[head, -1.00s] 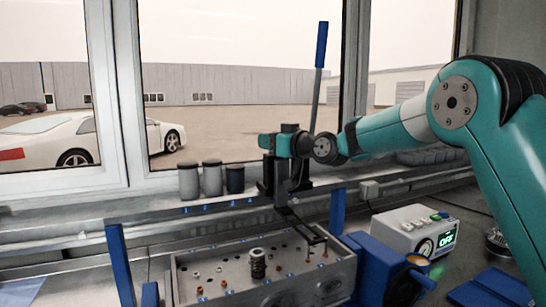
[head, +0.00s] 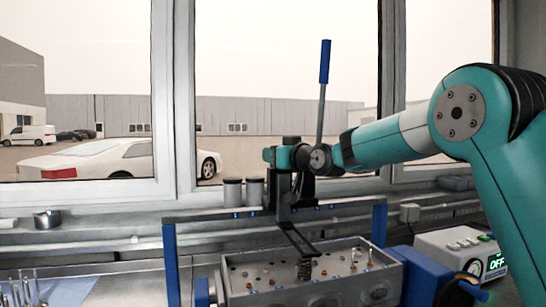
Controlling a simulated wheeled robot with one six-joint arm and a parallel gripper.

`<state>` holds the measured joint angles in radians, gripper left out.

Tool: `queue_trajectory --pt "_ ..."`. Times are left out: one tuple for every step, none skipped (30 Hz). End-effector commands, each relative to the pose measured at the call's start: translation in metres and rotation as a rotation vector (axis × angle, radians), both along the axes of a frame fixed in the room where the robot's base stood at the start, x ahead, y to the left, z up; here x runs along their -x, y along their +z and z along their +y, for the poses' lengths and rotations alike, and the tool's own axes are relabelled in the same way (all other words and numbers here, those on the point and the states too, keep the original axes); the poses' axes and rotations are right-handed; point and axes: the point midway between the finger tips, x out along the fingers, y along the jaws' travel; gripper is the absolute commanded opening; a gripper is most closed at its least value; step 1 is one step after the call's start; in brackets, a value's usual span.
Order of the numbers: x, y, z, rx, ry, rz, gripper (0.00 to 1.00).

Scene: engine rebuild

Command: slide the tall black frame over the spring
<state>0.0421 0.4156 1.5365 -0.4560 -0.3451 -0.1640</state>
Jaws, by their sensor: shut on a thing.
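My gripper (head: 290,178) is shut on the tall black frame (head: 283,207) and holds it upright above the back of the grey cylinder head (head: 375,284). A long lever with a blue handle (head: 324,62) rises behind my wrist and seems to belong to the frame. The frame's thin lower arm slants down to the right, its end close to the top of the dark coil spring (head: 304,271). The spring stands upright in the head. I cannot tell whether the arm's end touches it.
A blue-posted stand (head: 171,265) surrounds the head, with a crossbar behind. A control box reading OFF (head: 495,263) is at the right. Grey canisters (head: 233,192) stand on the sill. Several small parts lie on the head. Glass tubes (head: 22,288) are at the lower left.

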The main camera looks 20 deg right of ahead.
Motion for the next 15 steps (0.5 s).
queue_trajectory --pt "0.0 -0.0001 0.0 0.0 0.0 0.001 0.38" --pt "-0.0001 0.0 0.0001 0.0 0.0 0.001 0.45" --pt "0.0 0.0 0.0002 0.0 0.0 0.001 0.54" --pt "-0.0001 0.0 0.0004 0.0 0.0 0.001 0.56" --pt "-0.0001 0.0 0.0005 0.0 0.001 0.001 0.56" --pt "-0.0001 0.0001 0.0007 0.0 0.001 0.001 0.56" --pt "-0.0001 0.0001 0.0008 0.0 0.001 0.0 0.56" --pt "-0.0002 0.0001 0.0009 0.0 0.001 0.0 0.56" --pt "-0.0001 0.0001 0.001 0.0 0.001 0.0 0.56" --pt "-0.0001 0.0001 0.001 0.0 0.001 0.0 0.56" --pt "0.0 0.0001 0.001 0.0 0.001 0.0 0.56" --pt "0.0007 0.0 0.0007 0.001 0.001 0.0 0.56" --pt "0.0018 -0.0002 0.0001 0.001 0.001 0.0 0.56" --pt "0.0034 -0.0004 -0.0006 0.001 0.001 -0.001 0.56" --pt "0.0069 -0.0007 -0.0021 0.001 0.001 -0.001 0.56"
